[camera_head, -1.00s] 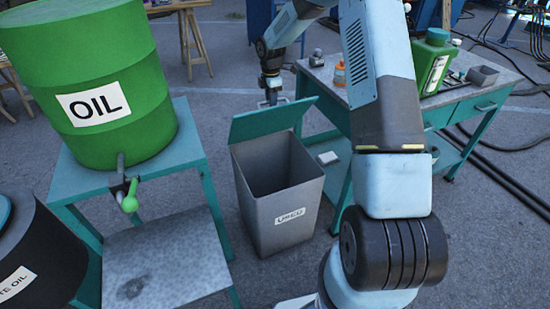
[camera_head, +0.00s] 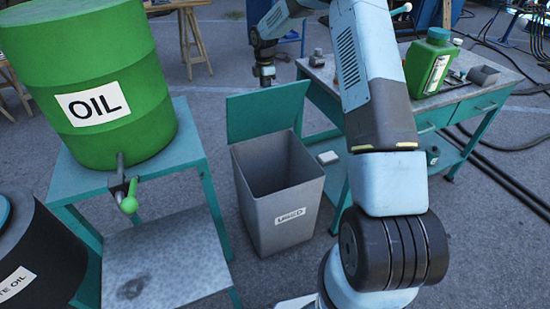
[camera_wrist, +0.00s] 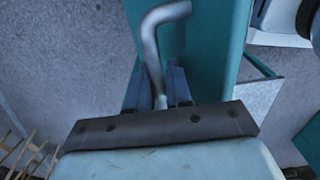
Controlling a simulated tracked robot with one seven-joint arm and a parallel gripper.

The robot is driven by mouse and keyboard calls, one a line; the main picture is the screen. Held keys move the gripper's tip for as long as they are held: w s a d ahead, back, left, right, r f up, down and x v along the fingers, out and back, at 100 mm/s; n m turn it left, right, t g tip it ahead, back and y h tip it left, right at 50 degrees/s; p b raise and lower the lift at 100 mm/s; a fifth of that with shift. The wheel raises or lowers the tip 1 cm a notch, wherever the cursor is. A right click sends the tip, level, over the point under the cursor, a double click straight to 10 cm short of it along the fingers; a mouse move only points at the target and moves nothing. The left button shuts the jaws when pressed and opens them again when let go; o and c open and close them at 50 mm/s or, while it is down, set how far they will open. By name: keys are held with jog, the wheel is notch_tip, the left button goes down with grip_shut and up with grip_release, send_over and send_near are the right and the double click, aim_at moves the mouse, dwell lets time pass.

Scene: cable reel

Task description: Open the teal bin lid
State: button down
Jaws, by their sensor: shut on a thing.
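The grey bin (camera_head: 280,205) with a white label stands on the ground, its mouth uncovered and its inside looking empty. Its teal lid (camera_head: 265,112) is raised at the back edge, standing close to upright. In the wrist view, a bent metal handle (camera_wrist: 152,45) sits between the two fingers of my gripper (camera_wrist: 159,88), which is shut on it. The teal lid (camera_wrist: 215,50) fills the area behind it. In the head view, my gripper is behind the lid's top edge and its fingertips are mostly hidden.
A green oil drum (camera_head: 95,90) with a tap sits on a teal stand (camera_head: 185,140) to the left. A teal workbench (camera_head: 465,120) bearing a green jug (camera_head: 430,62) stands to the right. My arm passes over the workbench's left part.

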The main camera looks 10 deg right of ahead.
jog(key=w+a+r, duration=0.1)
jog(key=w+a, duration=0.1)
jog(key=w, duration=1)
jog(key=shift+a+r, duration=0.15)
dwell(0.8)
jog(key=shift+w, duration=0.1)
grip_release()
dwell(0.6)
dwell(0.3)
notch_tip(320, 180, up, 7)
dwell(1.0)
dwell(0.4)
